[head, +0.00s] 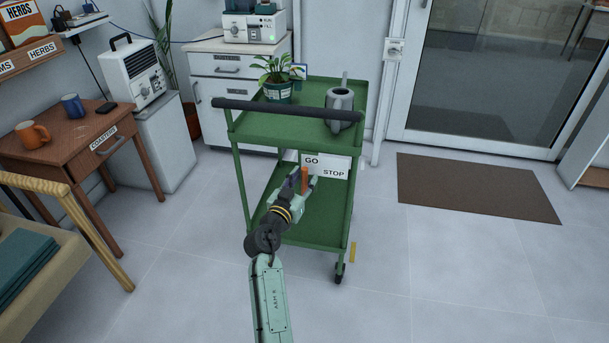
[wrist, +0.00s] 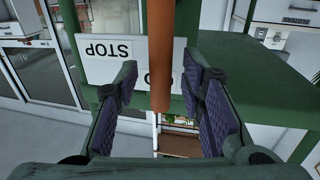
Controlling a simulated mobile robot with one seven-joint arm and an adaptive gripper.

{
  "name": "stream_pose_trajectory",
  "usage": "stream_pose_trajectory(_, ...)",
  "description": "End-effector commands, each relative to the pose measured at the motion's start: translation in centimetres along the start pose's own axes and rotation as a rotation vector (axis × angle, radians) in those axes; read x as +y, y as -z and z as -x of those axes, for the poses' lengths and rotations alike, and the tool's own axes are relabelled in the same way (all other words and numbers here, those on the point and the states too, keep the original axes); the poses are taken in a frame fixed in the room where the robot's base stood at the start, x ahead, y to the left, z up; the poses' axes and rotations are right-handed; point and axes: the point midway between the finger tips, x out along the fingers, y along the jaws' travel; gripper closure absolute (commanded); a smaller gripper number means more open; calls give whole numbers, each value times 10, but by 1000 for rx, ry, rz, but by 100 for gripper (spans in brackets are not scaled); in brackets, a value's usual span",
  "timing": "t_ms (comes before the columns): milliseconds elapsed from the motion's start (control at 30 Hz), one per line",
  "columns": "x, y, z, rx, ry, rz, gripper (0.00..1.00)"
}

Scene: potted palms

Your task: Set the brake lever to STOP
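The green cart (head: 290,218) stands in front of me. A white sign (head: 325,163) on it reads GO at its left and STOP at its right, lower. The orange brake lever (head: 305,180) stands by the GO end. In the upside-down wrist view, the lever (wrist: 162,60) hangs between the fingers and partly covers GO, while STOP on the sign (wrist: 105,50) is clear to the left. My gripper (head: 297,183) is open, with gaps between the lever and both finger pads in the wrist view (wrist: 163,95). The lever's base is hidden.
A potted plant (head: 278,92) and a grey watering can (head: 341,109) stand on the cart's top shelf. Its dark handle bar (head: 285,109) runs along the near top edge. A wooden side table (head: 75,137) is at the left.

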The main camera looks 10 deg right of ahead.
Motion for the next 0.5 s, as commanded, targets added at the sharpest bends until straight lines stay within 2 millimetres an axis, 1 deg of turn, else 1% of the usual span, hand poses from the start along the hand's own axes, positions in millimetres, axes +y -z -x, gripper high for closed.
stream_pose_trajectory(33, 0, 1, -4, 0, -1, 0, 64)
stream_pose_trajectory(133, 0, 0, -9, 0, 1, 0, 64)
stream_pose_trajectory(400, 0, 0, -10, 0, 1, -1, 64)
stream_pose_trajectory(500, 0, 0, -10, 0, 1, -1, 70)
